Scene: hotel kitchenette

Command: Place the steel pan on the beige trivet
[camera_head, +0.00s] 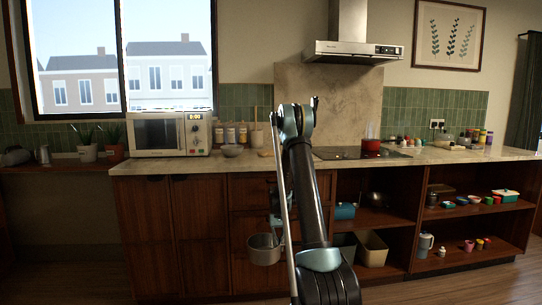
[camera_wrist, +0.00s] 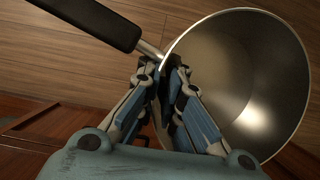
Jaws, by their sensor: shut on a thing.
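The steel pan (camera_head: 263,250) hangs in front of the lower cabinets in the head view, below counter height. In the wrist view the pan (camera_wrist: 262,65) fills the right side, its empty inside showing and its black handle (camera_wrist: 95,20) reaching to the upper left. My gripper (camera_wrist: 171,72) is shut on the pan near where the handle meets the rim. In the head view my arm partly hides the gripper. A small flat beige thing (camera_head: 265,153) lies on the counter left of my arm; it may be the beige trivet, but it is too small to tell.
The counter (camera_head: 240,166) runs above the cabinets. A microwave (camera_head: 168,134), a bowl (camera_head: 232,150) and several jars stand left of my arm. A red pot (camera_head: 371,146) stands on the cooktop (camera_head: 335,154). Open shelves at right hold many items, with a bin (camera_head: 372,249) low down.

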